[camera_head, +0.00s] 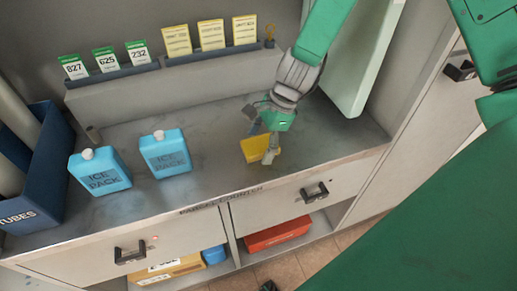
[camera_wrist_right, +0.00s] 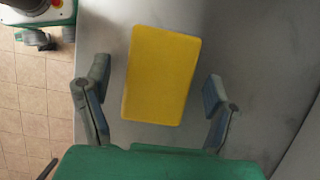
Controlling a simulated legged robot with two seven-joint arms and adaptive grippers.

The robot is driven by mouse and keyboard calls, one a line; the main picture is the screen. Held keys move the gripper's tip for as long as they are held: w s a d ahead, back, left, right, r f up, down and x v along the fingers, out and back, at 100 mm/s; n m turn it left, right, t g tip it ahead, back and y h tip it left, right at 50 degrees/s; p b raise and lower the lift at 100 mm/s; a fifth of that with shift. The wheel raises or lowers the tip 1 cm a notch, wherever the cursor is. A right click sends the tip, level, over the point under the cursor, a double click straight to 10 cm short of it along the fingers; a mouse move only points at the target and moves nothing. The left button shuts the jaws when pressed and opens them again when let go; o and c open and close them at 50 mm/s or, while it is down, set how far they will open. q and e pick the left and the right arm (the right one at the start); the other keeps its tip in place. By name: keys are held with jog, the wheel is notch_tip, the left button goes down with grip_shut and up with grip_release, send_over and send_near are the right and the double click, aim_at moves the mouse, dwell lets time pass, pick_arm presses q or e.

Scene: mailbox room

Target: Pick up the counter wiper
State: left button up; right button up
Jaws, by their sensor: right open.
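The counter wiper appears to be the flat yellow block (camera_head: 255,148) lying on the grey counter. It also shows in the right wrist view (camera_wrist_right: 162,74), between the two fingers and apart from both. My right gripper (camera_head: 262,134) reaches down from above to the block and partly covers it in the head view. In the wrist view the right gripper (camera_wrist_right: 157,82) is open, with one finger on each side of the block. Whether the fingertips touch the counter is unclear. My left gripper is not in view.
Two blue ice packs (camera_head: 100,171) (camera_head: 166,153) stand left on the parcel counter (camera_head: 215,178). A blue tubes bin (camera_head: 45,165) is at the far left. A raised ledge (camera_head: 180,86) with cards runs behind. A pale green panel (camera_head: 362,65) stands close right of my gripper.

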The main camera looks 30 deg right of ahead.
jog(key=shift+f, duration=0.4)
jog(key=shift+d, duration=0.2)
jog(key=shift+a+r, duration=0.1)
jog(key=shift+a, duration=0.2)
jog(key=c, duration=1.3)
jog(key=shift+o, duration=0.2)
